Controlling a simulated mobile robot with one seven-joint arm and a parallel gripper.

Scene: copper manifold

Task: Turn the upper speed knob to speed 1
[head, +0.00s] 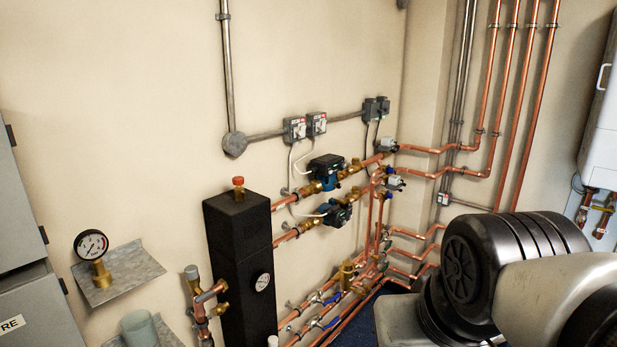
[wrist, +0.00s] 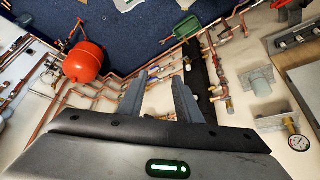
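Two pumps with dark blue-black heads sit on copper pipes on the wall in the head view. The upper pump (head: 326,168) is just above and left of the lower pump (head: 335,213). Their speed knobs are too small to make out, so I cannot read the upper knob's setting. My gripper (wrist: 158,73) shows in the wrist view with its two grey fingers apart and nothing between them. It is away from the wall, and the pumps cannot be told clearly in that view. The gripper is not seen in the head view.
A black insulated block (head: 238,255) stands left of the pumps. Grey switch boxes (head: 305,127) are above them. A pressure gauge (head: 91,245) sits on a shelf at left. A red tank (wrist: 84,62) shows in the wrist view. My arm fills the head view's lower right.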

